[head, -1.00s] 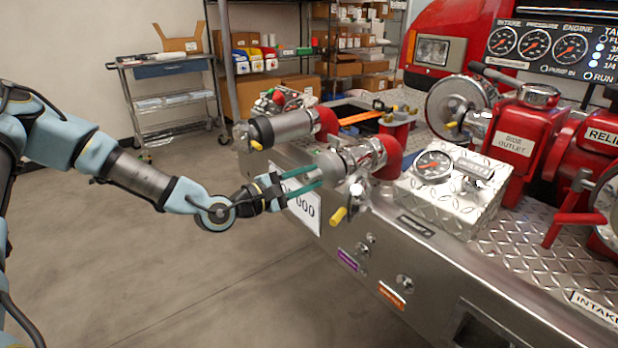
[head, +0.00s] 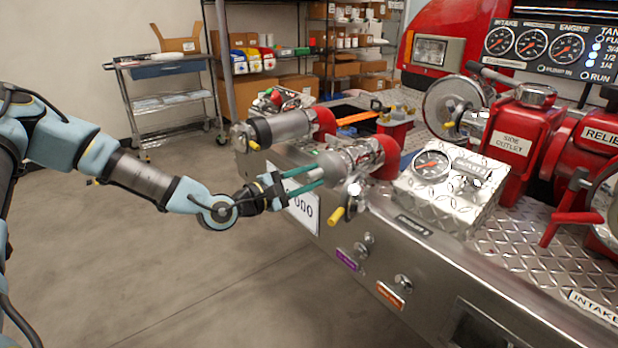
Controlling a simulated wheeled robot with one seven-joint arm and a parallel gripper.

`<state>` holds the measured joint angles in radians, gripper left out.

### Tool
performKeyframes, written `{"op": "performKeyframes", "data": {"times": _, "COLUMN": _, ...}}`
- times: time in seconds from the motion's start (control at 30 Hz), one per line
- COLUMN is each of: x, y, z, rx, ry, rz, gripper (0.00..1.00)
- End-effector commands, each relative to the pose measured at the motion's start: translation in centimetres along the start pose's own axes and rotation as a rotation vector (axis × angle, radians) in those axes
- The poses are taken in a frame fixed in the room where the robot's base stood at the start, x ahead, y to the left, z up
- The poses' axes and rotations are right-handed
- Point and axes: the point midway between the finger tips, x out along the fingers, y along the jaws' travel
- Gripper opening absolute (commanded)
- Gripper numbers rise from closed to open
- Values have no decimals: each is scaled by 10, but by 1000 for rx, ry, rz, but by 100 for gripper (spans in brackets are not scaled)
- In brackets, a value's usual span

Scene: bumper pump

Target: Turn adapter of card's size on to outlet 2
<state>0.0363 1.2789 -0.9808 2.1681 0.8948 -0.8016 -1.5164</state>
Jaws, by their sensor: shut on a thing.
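My gripper (head: 312,178) reaches from the left with its two teal fingers at the mouth of the near silver outlet (head: 357,160). The fingers are shut on a silver adapter (head: 332,167) at the outlet's end. The fingers partly hide it, and I cannot tell how far it is threaded on. The farther outlet (head: 290,125) is left of and behind it, with a dark ring around its barrel. No outlet number is legible.
A yellow-handled valve (head: 337,215) hangs below the near outlet. A diamond-plate box with a gauge (head: 432,166) stands to its right on the steel bumper (head: 420,262). A wire cart (head: 172,100) stands at the back. The floor at front left is clear.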

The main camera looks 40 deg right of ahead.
Motion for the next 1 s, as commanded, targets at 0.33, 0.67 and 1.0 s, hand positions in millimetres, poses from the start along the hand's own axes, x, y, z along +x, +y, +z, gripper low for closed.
{"op": "performKeyframes", "data": {"times": 0.33, "x": 1, "y": 1, "z": 0, "rx": 1, "ry": -1, "rz": 2, "gripper": 0}}
{"op": "performKeyframes", "data": {"times": 0.67, "x": 9, "y": 1, "z": 0, "rx": 1, "ry": -1, "rz": 3, "gripper": 0}}
{"op": "performKeyframes", "data": {"times": 1.0, "x": 15, "y": 1, "z": 1, "rx": 1, "ry": -1, "rz": 2, "gripper": 0}}
